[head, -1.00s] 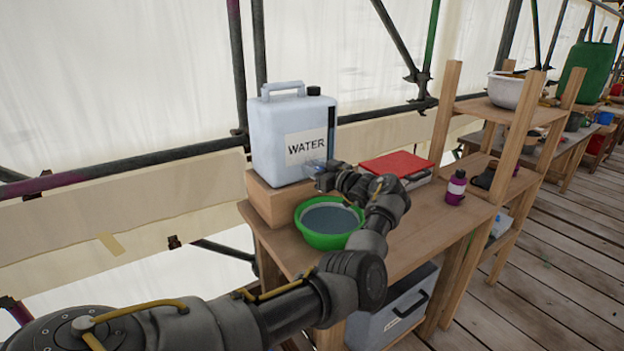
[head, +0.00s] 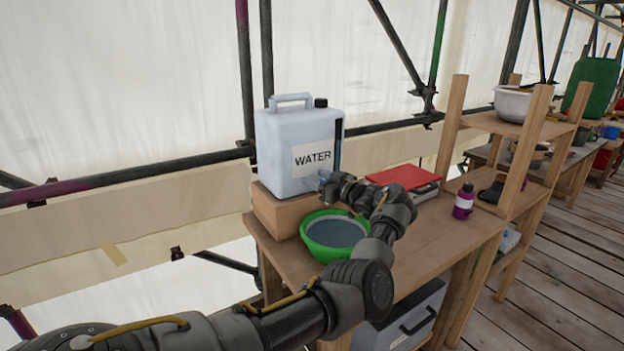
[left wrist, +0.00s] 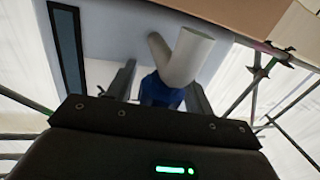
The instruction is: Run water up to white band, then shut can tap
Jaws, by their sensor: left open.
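The white water can (head: 290,145) stands on a wooden block on the bench, with its front labelled WATER. Its blue tap (left wrist: 160,92) and white spout (left wrist: 187,55) show in the left wrist view. The green bowl (head: 312,252) sits on the bench below the tap. Contact is unclear. My right gripper is out of view.
A red-lidded case (head: 404,178) lies right of my left arm, and a purple bottle (head: 464,202) stands near the bench's right end. The wooden block (head: 280,212) raises the can. A wooden shelf (head: 520,125) stands at right. Bench space in front of the case is free.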

